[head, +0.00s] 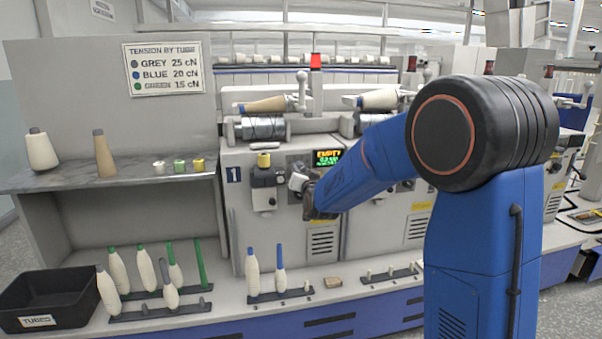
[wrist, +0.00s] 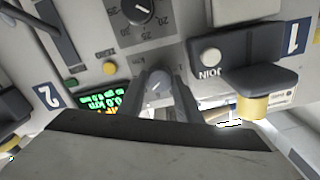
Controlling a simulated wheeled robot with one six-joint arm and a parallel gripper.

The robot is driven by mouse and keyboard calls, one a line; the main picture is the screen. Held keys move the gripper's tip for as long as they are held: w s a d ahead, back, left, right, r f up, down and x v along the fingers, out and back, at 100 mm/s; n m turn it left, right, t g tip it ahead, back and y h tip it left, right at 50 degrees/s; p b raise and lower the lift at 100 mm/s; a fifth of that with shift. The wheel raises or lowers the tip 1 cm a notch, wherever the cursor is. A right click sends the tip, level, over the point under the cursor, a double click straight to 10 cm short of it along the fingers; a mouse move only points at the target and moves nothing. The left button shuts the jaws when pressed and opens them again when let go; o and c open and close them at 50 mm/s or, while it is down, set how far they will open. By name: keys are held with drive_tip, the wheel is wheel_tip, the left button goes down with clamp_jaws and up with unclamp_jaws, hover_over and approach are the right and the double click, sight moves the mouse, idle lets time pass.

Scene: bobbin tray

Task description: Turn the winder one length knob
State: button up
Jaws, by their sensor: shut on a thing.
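Winder one (head: 285,190) is the grey machine with the blue "1" plate. Its length knob (wrist: 158,84) is a small grey round knob beside the lit display (wrist: 101,101) in the wrist view. My gripper (wrist: 163,82) has a finger on each side of this knob and is shut on it. In the head view my gripper (head: 305,190) is at the front panel, just below the display (head: 327,157), and hides the knob. A larger black dial (wrist: 138,10) with numbers sits apart from the fingers in the wrist view.
Below are bobbin pegs (head: 280,297) with blue-tipped bobbins. A black bin (head: 52,283) stands at far left.

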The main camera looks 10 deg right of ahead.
drive_tip(key=shift+m, duration=0.3)
idle(0.4)
drive_tip(key=o, duration=1)
drive_tip(key=shift+o, duration=0.2)
drive_tip(key=s, duration=1.7)
drive_tip(key=shift+s, duration=0.25)
